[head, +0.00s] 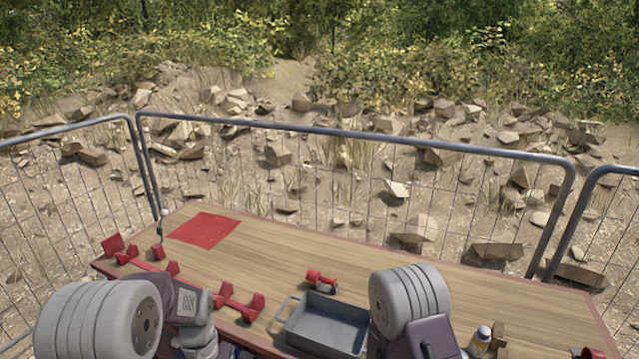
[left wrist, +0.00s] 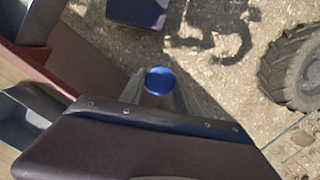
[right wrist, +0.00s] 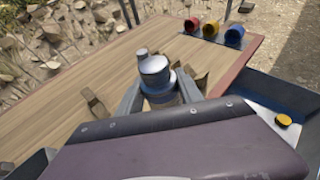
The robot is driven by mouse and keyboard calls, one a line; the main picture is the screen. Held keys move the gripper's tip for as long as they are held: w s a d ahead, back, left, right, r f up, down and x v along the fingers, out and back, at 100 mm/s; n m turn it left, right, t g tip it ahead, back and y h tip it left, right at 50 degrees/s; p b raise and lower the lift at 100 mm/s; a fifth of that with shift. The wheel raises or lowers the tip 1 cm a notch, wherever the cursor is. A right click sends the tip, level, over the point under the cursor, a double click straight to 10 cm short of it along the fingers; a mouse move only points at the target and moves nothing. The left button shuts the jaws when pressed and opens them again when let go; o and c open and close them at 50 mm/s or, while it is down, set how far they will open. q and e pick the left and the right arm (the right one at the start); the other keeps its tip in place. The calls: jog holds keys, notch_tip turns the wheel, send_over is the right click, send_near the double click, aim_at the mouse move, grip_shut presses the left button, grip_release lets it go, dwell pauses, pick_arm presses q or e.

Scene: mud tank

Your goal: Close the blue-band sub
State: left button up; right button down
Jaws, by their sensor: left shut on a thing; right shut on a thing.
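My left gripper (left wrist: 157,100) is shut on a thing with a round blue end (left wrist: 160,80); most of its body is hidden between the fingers. In the left wrist view it appears over the ground, beside the table edge. My right gripper (right wrist: 158,100) is shut on a grey cylindrical sub (right wrist: 155,72) with a narrower knob on top, held over the table's right part. The gripper tips are hidden in the head view.
The wooden table (head: 300,245) carries a red mat (head: 205,229), red cradles (head: 238,300), a grey tray (head: 327,322) and a red-and-grey fitting (head: 320,280). Red, yellow and blue cups (right wrist: 233,35) line the right end. Brown blocks (right wrist: 95,102) stand near my right gripper. Fencing (head: 350,140) runs behind.

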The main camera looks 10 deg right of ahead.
pick_arm(q)
jog(key=shift+a, duration=0.15)
pick_arm(e)
jog(key=a+f+n+t+y, duration=0.1)
jog(key=a+t, duration=0.1)
jog(key=a, duration=0.7)
jog(key=a+f+n+t, duration=0.1)
jog(key=a+n, duration=0.1)
jog(key=a, duration=0.7)
jog(key=shift+w+f+n+t+y, duration=0.3)
jog(key=shift+w+t+y, duration=0.1)
jog(key=shift+w, duration=0.05)
jog(key=shift+r, duration=0.1)
jog(key=s+a+r+n+t+y, duration=0.1)
jog(key=a+r+n+t+y, duration=0.2)
jog(key=a+r, duration=0.7)
jog(key=shift+s+a+n+y, duration=0.25)
jog(key=shift+s+n+y, duration=0.15)
jog(key=shift+n+y, duration=0.3)
